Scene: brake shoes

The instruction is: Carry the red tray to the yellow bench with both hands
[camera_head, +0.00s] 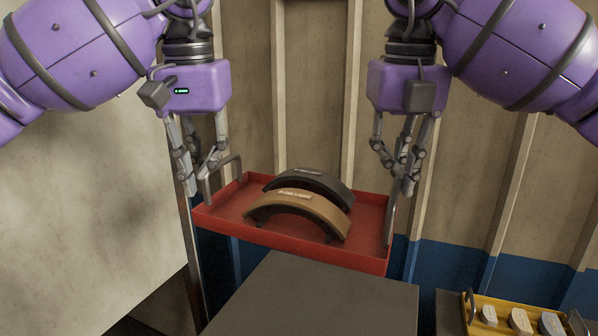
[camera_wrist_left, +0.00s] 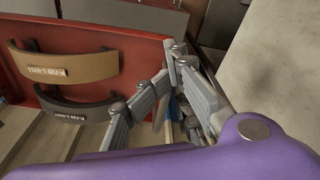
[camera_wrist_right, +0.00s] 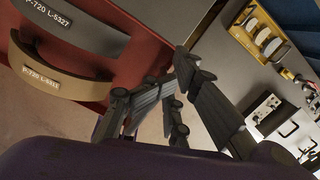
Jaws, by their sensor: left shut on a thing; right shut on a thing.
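The red tray (camera_head: 230,213) hangs in the air, nearly level, in the head view. A black brake shoe (camera_head: 318,183) and a tan brake shoe (camera_head: 310,205) lie side by side on it. My left gripper (camera_head: 203,180) is shut on the handle at the tray's left end. My right gripper (camera_head: 401,176) is shut on the right-end handle. The tray's red wall also shows in the left wrist view (camera_wrist_left: 140,50) and right wrist view (camera_wrist_right: 152,55); the fingers partly hide the handles there. I cannot make out a yellow bench.
A yellow tray (camera_head: 478,325) with several small pieces stands on a grey surface at the lower right. A ribbed beige and blue wall (camera_head: 460,190) rises behind the red tray. A pale panel (camera_head: 80,200) stands close to the left arm.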

